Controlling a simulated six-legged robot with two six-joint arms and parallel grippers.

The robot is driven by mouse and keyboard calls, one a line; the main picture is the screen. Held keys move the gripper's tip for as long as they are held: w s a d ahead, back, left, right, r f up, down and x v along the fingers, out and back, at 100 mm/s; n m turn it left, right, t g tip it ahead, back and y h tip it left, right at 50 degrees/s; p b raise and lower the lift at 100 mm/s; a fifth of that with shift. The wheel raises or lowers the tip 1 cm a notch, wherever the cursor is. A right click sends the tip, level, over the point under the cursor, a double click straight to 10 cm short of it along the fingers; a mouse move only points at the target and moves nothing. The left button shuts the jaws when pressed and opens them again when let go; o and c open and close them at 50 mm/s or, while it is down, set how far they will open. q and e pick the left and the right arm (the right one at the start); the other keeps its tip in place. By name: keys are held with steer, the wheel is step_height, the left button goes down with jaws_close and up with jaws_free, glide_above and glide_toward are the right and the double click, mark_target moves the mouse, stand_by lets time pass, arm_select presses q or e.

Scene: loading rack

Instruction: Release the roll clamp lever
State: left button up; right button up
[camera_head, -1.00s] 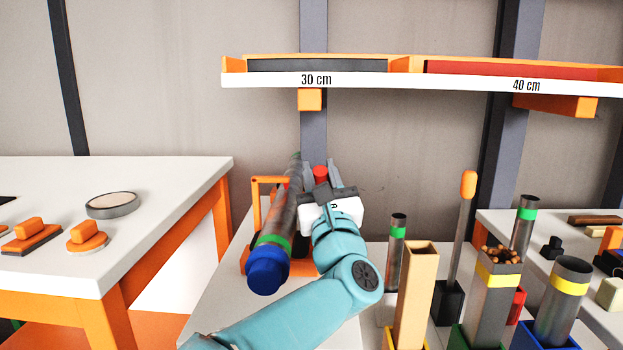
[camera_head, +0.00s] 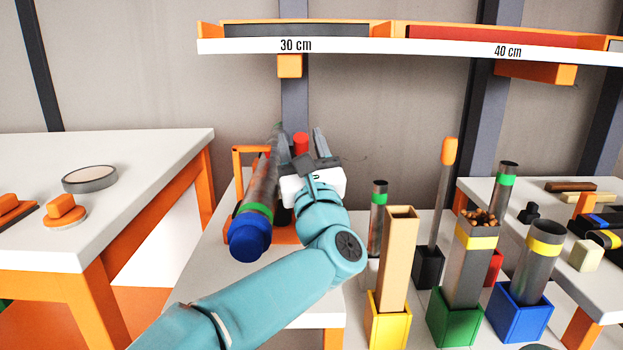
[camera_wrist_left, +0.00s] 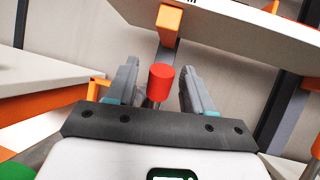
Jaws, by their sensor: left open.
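The roll clamp is an orange frame (camera_head: 237,160) on the white middle table. A grey roll (camera_head: 262,185) with a green band and blue end cap (camera_head: 249,237) lies in it. The lever's red knob (camera_head: 301,141) shows just beyond my left gripper (camera_head: 303,143). In the left wrist view the red knob (camera_wrist_left: 161,80), on a thin grey stem, appears between the two open fingers (camera_wrist_left: 156,85). The fingers stand apart on either side of it; I cannot tell whether either touches. The lever's lower part is hidden by my gripper. My right gripper is not in view.
A shelf (camera_head: 400,48) marked 30 cm and 40 cm hangs above. To the right stand a cardboard tube (camera_head: 398,255) in a yellow holder, an orange-topped rod (camera_head: 449,152) and several banded tubes. A white table (camera_head: 120,190) is at left.

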arm_select(q)
steer(key=b+v, duration=0.1)
steer(key=v, duration=1.4)
steer(key=shift+s, duration=0.2)
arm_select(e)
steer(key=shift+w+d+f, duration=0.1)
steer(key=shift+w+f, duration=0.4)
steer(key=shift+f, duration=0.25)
